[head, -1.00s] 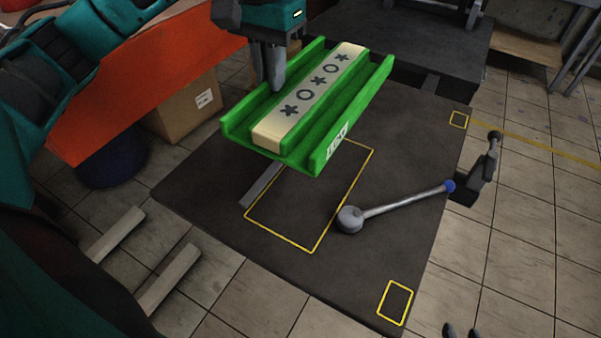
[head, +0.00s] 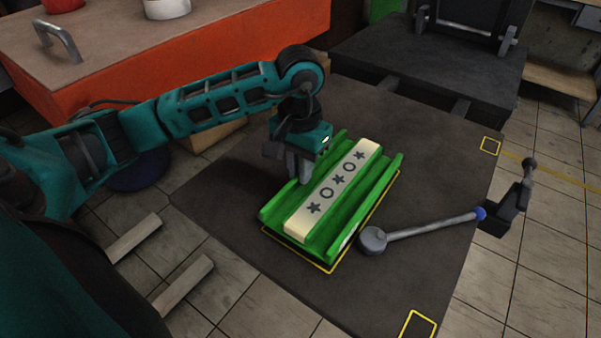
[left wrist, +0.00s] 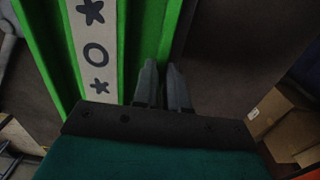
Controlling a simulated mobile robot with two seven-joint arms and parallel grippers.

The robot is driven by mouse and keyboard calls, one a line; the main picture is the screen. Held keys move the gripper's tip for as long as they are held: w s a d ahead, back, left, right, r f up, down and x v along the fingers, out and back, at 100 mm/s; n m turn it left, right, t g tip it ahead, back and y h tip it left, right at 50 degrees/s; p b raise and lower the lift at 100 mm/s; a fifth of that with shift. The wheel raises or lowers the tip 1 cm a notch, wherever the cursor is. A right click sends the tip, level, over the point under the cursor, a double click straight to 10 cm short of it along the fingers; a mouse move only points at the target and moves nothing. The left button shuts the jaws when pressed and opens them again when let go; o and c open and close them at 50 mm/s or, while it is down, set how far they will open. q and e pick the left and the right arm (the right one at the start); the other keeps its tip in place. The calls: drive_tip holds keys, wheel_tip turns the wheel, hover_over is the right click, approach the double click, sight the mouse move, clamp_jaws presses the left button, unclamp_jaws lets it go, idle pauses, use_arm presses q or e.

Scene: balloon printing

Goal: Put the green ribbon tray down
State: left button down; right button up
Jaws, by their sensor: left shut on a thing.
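The green ribbon tray (head: 270,213) holds a cream ribbon block (head: 341,184) printed with dark stars and rings. In the head view the tray is low over the yellow outlined rectangle (head: 327,270) on the dark table, covering most of it. Whether its underside touches the table I cannot tell. My left gripper (head: 303,178) is shut on the tray's left wall. In the left wrist view the fingers (left wrist: 164,82) sit close together on the green wall (left wrist: 147,40), beside the block. My right gripper is not in view.
A grey lever with a blue tip (head: 430,227) lies right of the tray, close to it. A smaller yellow square (head: 418,325) marks the front right, another (head: 490,146) the far right. An orange bench (head: 100,60) stands at the back left.

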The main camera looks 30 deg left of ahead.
use_arm(q)
drive_tip(key=shift+f, duration=0.75)
drive_tip(key=shift+f, duration=0.15)
drive_tip(key=c, duration=1.2)
unclamp_jaws()
drive_tip(key=shift+o, duration=0.2)
